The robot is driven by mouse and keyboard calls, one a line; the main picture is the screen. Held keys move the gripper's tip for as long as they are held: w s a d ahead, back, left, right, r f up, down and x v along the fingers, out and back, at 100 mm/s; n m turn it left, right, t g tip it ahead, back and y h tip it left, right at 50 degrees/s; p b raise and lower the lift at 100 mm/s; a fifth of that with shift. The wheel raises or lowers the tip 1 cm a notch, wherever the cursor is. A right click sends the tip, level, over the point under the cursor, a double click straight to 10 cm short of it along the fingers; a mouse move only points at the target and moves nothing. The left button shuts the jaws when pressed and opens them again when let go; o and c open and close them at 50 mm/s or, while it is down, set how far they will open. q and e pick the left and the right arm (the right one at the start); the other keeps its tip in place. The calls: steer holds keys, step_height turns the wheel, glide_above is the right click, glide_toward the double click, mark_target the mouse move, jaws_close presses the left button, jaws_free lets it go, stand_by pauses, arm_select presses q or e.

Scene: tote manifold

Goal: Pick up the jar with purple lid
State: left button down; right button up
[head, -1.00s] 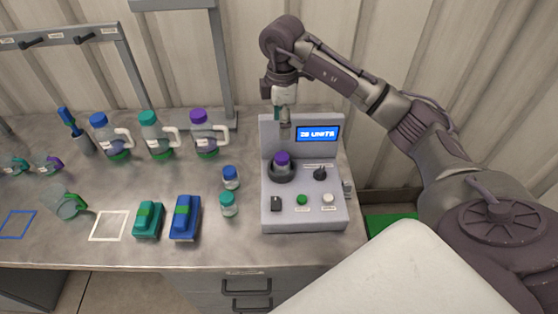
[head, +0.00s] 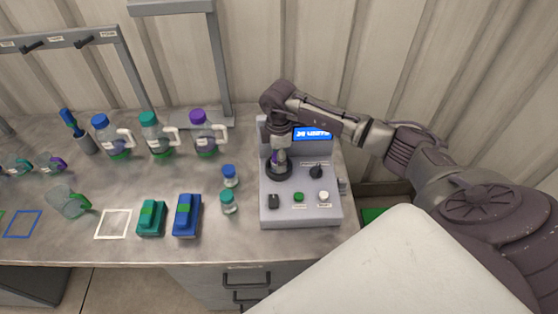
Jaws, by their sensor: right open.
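The jar with the purple lid (head: 274,158) stands in the round dark holder (head: 278,173) of a grey machine (head: 302,213). Only a sliver of purple shows, as my right gripper covers most of the jar. My right gripper (head: 279,160) points down over the holder, at the lid, and is open. I cannot tell whether its fingers touch the jar. My left gripper is out of view.
The machine has a lit screen (head: 313,133), a dark knob (head: 317,171) and buttons. A blue-lidded jar (head: 230,175) and a teal-lidded jar (head: 228,202) stand left of it. Jugs, including a purple-capped one (head: 206,135), stand further back.

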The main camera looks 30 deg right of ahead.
steer(key=c, duration=1)
steer(key=shift+o, duration=0.2)
